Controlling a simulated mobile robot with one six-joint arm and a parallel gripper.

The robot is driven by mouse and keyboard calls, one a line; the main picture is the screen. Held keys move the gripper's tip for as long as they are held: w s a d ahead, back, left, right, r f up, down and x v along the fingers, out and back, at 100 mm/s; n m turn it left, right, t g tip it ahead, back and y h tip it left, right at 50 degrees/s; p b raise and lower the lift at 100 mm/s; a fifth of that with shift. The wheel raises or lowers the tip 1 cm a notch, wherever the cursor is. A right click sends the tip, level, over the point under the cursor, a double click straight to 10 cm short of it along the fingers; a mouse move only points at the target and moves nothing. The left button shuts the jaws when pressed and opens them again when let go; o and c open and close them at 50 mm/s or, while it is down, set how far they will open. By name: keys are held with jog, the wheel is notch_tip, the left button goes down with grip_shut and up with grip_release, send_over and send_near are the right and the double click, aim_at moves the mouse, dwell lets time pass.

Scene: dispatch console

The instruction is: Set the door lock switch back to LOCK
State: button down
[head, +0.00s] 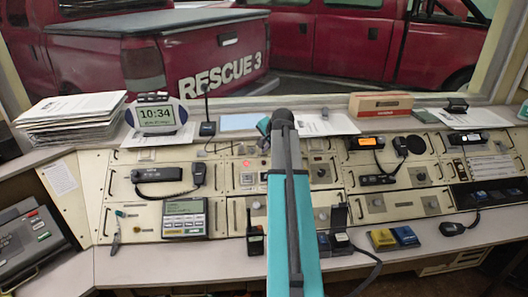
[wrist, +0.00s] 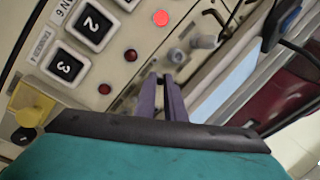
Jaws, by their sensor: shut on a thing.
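My gripper (wrist: 167,78) shows in the wrist view with its two purple-grey fingers close together at the console face. The fingertips are at a small grey switch (wrist: 176,56), which I take to be the door lock switch; its lower part is hidden by the fingertips. The fingers are shut on it as far as I can see. No LOCK label can be read, so I cannot tell which way the switch is set. In the head view my arm covers this part of the console, and the fingertips are not clearly seen.
In the wrist view another grey knob (wrist: 206,42), a lit red lamp (wrist: 161,18), dark red lamps (wrist: 130,55), numbered buttons (wrist: 90,23) and a yellow part (wrist: 33,105) are nearby. In the head view a clock (head: 156,116) and a cardboard box (head: 380,103) stand on the console top.

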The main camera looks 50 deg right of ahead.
jog(key=shift+s+a+f+t+h+b, duration=0.35)
jog(key=shift+t+h+b, duration=0.3)
jog(key=shift+b, duration=0.7)
jog(key=shift+d, duration=0.15)
jog(key=shift+t+b, duration=0.25)
jog(key=shift+b, duration=0.15)
jog(key=c, duration=2.1)
grip_release()
jog(key=shift+b+v, duration=0.65)
jog(key=shift+v, duration=6.3)
jog(key=shift+f, duration=0.1)
